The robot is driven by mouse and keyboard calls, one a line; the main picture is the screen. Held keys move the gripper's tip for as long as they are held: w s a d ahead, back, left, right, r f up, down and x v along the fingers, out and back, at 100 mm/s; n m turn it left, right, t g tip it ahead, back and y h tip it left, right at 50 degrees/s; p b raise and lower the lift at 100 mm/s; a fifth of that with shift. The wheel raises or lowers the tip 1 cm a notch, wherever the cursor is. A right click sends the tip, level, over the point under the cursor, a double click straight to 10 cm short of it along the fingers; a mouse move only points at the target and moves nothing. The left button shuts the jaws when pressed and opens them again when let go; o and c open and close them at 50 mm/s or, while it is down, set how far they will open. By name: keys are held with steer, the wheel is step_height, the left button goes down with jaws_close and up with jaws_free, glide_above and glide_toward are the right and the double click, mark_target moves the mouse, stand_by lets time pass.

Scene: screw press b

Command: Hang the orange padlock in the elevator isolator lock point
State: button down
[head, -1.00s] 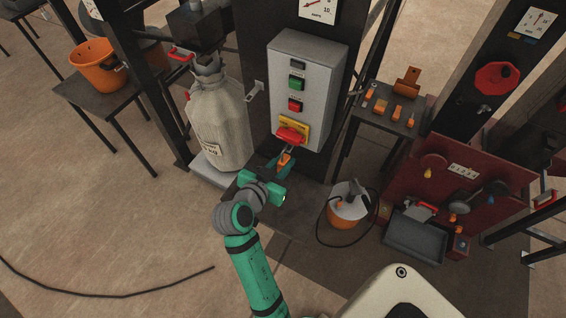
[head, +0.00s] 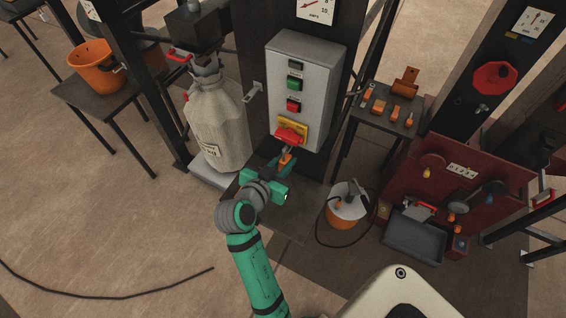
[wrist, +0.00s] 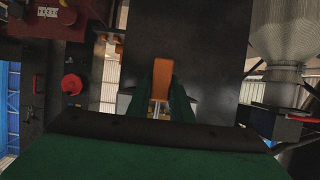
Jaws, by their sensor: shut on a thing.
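The orange padlock (head: 286,159) is between the fingertips of my gripper (head: 283,165), just below the red isolator handle. In the wrist view the orange padlock body (wrist: 161,84) sits upright between the two green fingers (wrist: 159,100), with a bit of bright metal below it. My gripper is shut on it. The isolator (head: 291,131) is a red handle on a yellow plate at the bottom of the grey control box. The lock point itself is too small to make out, and I cannot tell whether the shackle touches it.
The grey control box (head: 303,90) stands on a dark column. A white sack (head: 218,125) stands to its left. A side table (head: 379,128) with orange items is to the right. An orange and white bucket (head: 346,212) with a hose and a red lockout board (head: 462,185) stand at right.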

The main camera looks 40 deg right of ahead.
steer(key=shift+w+d, duration=0.15)
steer(key=shift+d, duration=0.2)
steer(key=shift+f, duration=0.2)
steer(key=shift+w+a+f, duration=0.1)
steer(key=shift+w+f, duration=0.05)
steer(key=shift+f, duration=0.35)
stand_by(0.7)
steer(key=c, duration=1.5)
jaws_free()
